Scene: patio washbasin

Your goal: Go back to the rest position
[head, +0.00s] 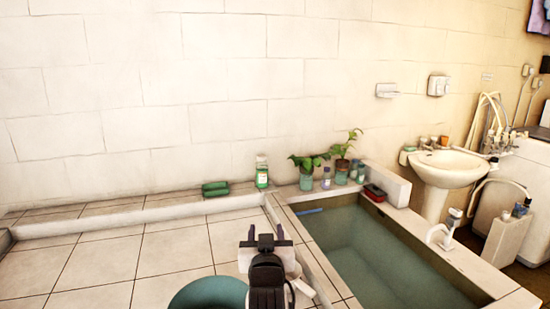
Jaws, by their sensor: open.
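My gripper (266,233) is at the lower middle of the head view, seen from behind. Its two dark fingers are apart, and I see nothing between them. It is above the tiled floor, just left of the tub's rim. Part of the wrist hides what lies directly below it.
A sunken tub (360,241) with greenish water lies to the right. A teal basin (208,294) is beside my wrist. Green soaps (215,188), a bottle (262,171) and potted plants (306,178) line the back ledge. A white washbasin (449,167) stands right. Tiles (100,262) at left are clear.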

